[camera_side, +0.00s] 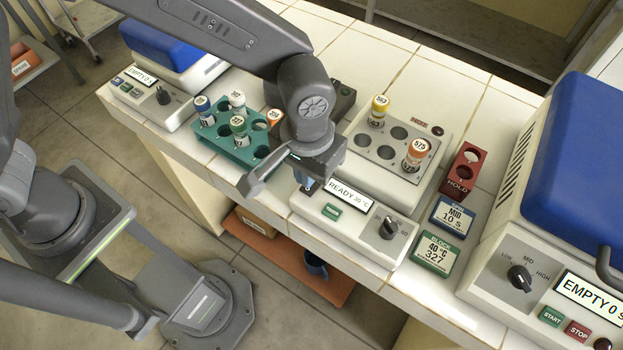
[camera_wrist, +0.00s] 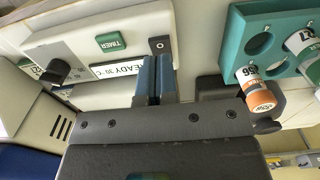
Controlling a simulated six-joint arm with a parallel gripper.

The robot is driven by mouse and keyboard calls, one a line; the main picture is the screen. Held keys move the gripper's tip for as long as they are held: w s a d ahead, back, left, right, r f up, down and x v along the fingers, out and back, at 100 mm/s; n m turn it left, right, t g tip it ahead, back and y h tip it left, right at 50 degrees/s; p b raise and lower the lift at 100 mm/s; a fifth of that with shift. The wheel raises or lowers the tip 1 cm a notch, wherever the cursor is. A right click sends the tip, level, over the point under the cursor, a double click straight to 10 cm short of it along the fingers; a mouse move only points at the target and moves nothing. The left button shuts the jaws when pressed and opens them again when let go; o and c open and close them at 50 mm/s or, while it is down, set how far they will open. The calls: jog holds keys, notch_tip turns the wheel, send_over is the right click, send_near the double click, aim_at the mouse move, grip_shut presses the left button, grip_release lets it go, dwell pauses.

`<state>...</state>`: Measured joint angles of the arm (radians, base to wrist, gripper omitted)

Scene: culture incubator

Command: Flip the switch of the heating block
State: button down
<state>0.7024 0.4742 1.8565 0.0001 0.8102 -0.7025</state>
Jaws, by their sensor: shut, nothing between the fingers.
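The heating block (camera_side: 404,184) is a white unit with a grey top plate of wells, holding a yellow-capped tube (camera_side: 378,110) and an orange-capped tube (camera_side: 416,154). Its front panel has a display reading READY 30 °C (camera_side: 348,196), a green TIMER button (camera_side: 332,212) and a dark knob (camera_side: 389,228). In the wrist view, a dark rocker switch marked O (camera_wrist: 160,45) sits on the panel beside the TIMER button (camera_wrist: 109,40). My gripper (camera_wrist: 156,62) is shut and empty, its blue fingertips close to the switch; contact cannot be told. In the side view my gripper (camera_side: 308,184) hides the switch.
A teal rack (camera_side: 228,146) with several tubes stands left of the block. Blue-lidded machines (camera_side: 568,170) flank the bench at both ends.

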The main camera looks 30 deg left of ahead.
jog(key=shift+r, duration=2.05)
jog(key=shift+a+r, duration=0.1)
jog(key=s+a+r+t+h, duration=0.1)
jog(key=a+r+t, duration=0.1)
jog(key=a+r, duration=0.55)
jog(key=s+a+r+t, duration=0.15)
jog(key=a+r, duration=0.35)
jog(key=a, duration=0.6)
jog(key=s+a+t+y, duration=0.1)
jog(key=s+a+t, duration=0.1)
jog(key=s+a, duration=0.4)
jog(key=shift+s+a+r, duration=0.15)
jog(key=shift+a+r, duration=0.05)
jog(key=shift+a, duration=0.55)
